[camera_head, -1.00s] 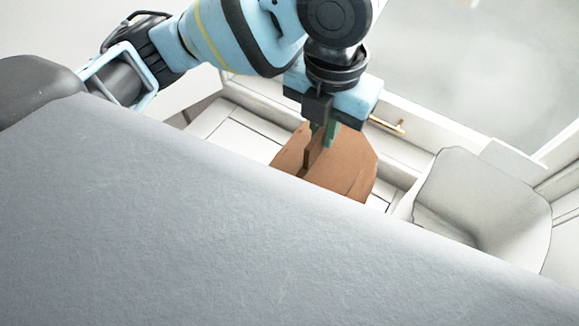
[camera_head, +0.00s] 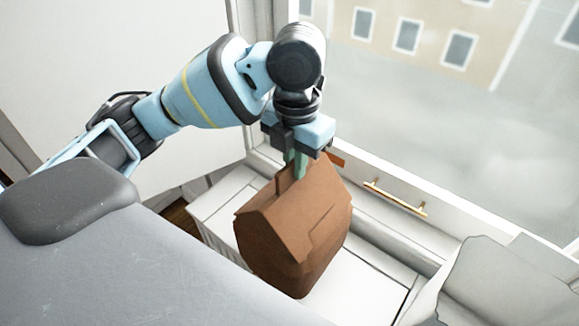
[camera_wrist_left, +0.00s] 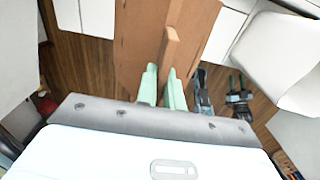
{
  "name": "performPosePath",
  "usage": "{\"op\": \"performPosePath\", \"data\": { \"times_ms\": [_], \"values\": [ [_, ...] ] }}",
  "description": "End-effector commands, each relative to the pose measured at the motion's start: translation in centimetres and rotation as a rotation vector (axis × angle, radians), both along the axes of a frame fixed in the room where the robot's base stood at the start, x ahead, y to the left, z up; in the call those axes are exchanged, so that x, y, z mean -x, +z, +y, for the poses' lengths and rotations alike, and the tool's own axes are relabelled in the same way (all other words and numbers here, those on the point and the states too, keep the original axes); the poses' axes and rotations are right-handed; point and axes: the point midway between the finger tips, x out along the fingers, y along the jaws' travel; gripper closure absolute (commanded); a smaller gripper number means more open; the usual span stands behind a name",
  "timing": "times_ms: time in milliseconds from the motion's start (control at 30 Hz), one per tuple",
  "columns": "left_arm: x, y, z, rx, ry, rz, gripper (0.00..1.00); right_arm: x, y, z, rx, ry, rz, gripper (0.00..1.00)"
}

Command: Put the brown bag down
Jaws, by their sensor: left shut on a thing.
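The brown bag (camera_head: 295,232) hangs upright below my left gripper (camera_head: 297,165) in the head view. The gripper's green fingers are shut on the bag's top ridge or handle. In the left wrist view the bag (camera_wrist_left: 140,45) fills the upper middle, with the green fingertips (camera_wrist_left: 162,90) on either side of its handle strip. Behind and below the bag in the head view is a white bench or cabinet top (camera_head: 365,290); I cannot tell whether the bag touches it.
A large window with a gold handle (camera_head: 395,197) stands behind the bag. A white chair (camera_head: 485,285) is at the lower right. A white wall is at the left, and wooden floor (camera_wrist_left: 85,70) shows in the left wrist view.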

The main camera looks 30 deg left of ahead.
Motion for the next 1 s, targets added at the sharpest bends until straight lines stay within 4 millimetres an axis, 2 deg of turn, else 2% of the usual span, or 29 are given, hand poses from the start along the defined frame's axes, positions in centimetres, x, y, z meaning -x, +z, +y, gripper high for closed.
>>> {"op": "performPosePath", "data": {
  "times_ms": [100,433,633,1000],
  "values": [
    [-0.5,-0.1,0.9,0.001,0.001,-0.001,1.00,0.0,-0.1,0.0,-0.001,0.000,0.002,0.64],
    [-0.8,0.0,1.3,0.001,0.000,-0.002,1.00,0.1,-0.1,0.2,-0.004,-0.003,0.003,0.64],
    [-1.4,-0.2,2.4,0.001,0.003,-0.002,1.00,0.2,-0.3,0.2,-0.005,-0.003,0.008,0.64],
    [-1.2,-3.5,2.2,0.000,-0.001,-0.003,1.00,0.4,-0.5,0.2,-0.004,-0.003,0.013,0.64]
  ]
}}
